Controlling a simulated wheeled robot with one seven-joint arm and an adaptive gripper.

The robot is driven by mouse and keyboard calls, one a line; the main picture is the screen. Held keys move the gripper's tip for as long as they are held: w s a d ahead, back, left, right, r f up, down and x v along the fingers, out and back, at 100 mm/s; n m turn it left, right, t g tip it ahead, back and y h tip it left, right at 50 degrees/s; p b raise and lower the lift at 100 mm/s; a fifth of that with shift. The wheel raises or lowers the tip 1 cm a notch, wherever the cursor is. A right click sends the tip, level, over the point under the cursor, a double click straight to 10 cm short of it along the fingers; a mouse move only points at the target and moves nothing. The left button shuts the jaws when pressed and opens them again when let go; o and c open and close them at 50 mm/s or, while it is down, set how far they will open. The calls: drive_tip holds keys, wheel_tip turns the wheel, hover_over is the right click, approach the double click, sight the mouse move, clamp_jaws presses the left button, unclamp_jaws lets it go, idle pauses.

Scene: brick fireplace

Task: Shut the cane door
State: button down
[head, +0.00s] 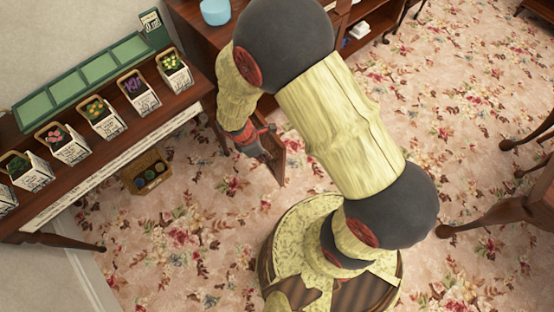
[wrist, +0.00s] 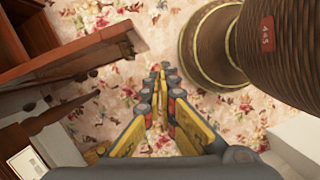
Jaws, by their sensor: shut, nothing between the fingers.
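A dark wooden door (head: 279,165), which looks like the cane door, stands swung out from the brown cabinet (head: 190,20) in the head view. Its cane panel cannot be made out, and my arm hides much of the cabinet front. In the wrist view a reddish-brown wooden panel (wrist: 85,55), likely this door, runs along the upper left. My gripper (head: 266,152) is beside the door in the head view, and I cannot tell if they touch. In the wrist view my gripper (wrist: 161,78) is shut and empty, pointing over the carpet, right of the panel.
A long wooden stand (head: 100,140) at the left holds several small plant boxes and a green tray (head: 85,80). A basket (head: 146,172) sits on the floor below it. A blue container (head: 215,11) stands on the cabinet. Wooden furniture (head: 500,210) is at the right. Floral carpet (head: 190,240) is open between.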

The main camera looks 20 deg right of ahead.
drive_tip(key=w+d+f+n+t+b, duration=0.1)
drive_tip(key=w+d+f+n+b, duration=0.2)
drive_tip(key=f, duration=0.6)
drive_tip(key=shift+w+d+f+b, duration=0.2)
drive_tip(key=shift+w+d+b, duration=0.35)
drive_tip(key=shift+d+b, duration=0.75)
drive_tip(key=shift+a, duration=0.15)
